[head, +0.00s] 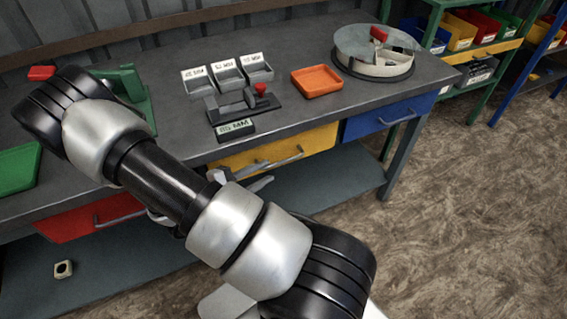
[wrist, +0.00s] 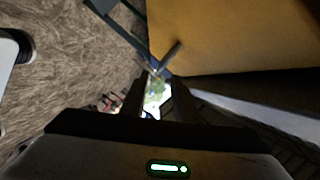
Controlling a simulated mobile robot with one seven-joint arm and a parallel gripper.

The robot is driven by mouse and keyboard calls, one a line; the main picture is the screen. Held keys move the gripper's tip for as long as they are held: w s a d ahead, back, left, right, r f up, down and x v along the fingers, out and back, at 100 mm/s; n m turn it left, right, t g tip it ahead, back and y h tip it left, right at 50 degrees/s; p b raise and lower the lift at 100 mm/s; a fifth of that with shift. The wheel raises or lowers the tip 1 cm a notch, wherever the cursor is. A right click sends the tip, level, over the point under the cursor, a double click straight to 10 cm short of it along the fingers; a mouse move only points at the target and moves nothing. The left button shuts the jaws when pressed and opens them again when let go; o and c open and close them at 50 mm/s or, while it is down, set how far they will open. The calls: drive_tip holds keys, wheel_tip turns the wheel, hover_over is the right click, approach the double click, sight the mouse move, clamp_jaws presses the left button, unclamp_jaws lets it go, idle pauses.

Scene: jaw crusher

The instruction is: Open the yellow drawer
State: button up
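The yellow drawer (head: 318,140) is under the front edge of the workbench and looks shut. Its grey bar handle (head: 290,157) runs across its front. My gripper (head: 266,173) is at the left end of this handle, with its fingers apart. In the wrist view the yellow drawer front (wrist: 235,35) fills the upper right, and the handle (wrist: 171,55) shows just beyond my two dark fingers (wrist: 159,92). A gap shows between them. I cannot tell if they touch the handle.
A red drawer (head: 85,220) is to the left and a blue drawer (head: 385,117) to the right. The workbench (head: 310,110) holds labelled bins (head: 227,73), an orange tray (head: 317,81) and a round container (head: 373,65). The floor (head: 470,200) in front is clear.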

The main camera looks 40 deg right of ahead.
sight(279, 164)
drive_tip(key=b+x, duration=0.1)
drive_tip(key=x, duration=0.7)
drive_tip(key=shift+d+f, duration=0.15)
drive_tip(key=shift+d, duration=0.25)
clamp_jaws()
